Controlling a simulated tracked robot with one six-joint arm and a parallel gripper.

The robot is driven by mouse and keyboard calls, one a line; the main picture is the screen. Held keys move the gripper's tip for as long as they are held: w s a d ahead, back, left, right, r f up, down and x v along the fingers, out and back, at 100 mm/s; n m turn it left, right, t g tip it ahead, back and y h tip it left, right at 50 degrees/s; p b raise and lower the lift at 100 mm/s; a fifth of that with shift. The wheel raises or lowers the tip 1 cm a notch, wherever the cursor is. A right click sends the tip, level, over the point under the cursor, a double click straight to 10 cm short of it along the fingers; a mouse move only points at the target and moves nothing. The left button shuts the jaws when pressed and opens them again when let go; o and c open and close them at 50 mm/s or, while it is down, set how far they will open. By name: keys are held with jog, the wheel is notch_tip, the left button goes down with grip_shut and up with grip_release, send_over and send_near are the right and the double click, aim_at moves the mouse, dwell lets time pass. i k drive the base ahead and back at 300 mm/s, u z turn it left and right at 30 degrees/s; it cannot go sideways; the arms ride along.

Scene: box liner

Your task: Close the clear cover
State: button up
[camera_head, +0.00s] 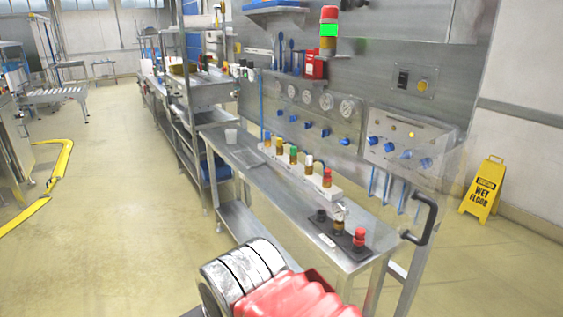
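A clear cover (441,172) shows faintly at the right end of the workbench, by the control panel (408,148). Its see-through surface and edges are hard to make out, so I cannot tell its exact angle. A black curved handle (424,220) stands upright at the bench's right end, beside the lower part of the cover. The panel carries several blue knobs and a small yellow button. My gripper is not in view, and nothing is seen touching the handle.
A signal tower (328,30) shows green. A yellow wet-floor sign (483,187) stands at right. Open floor (110,210) lies left.

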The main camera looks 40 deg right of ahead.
aim_at(449, 192)
jog(key=z, duration=2.05)
jog(key=k, duration=0.7)
jog(key=z, duration=0.35)
jog(key=i, duration=0.5)
jog(key=u, duration=0.1)
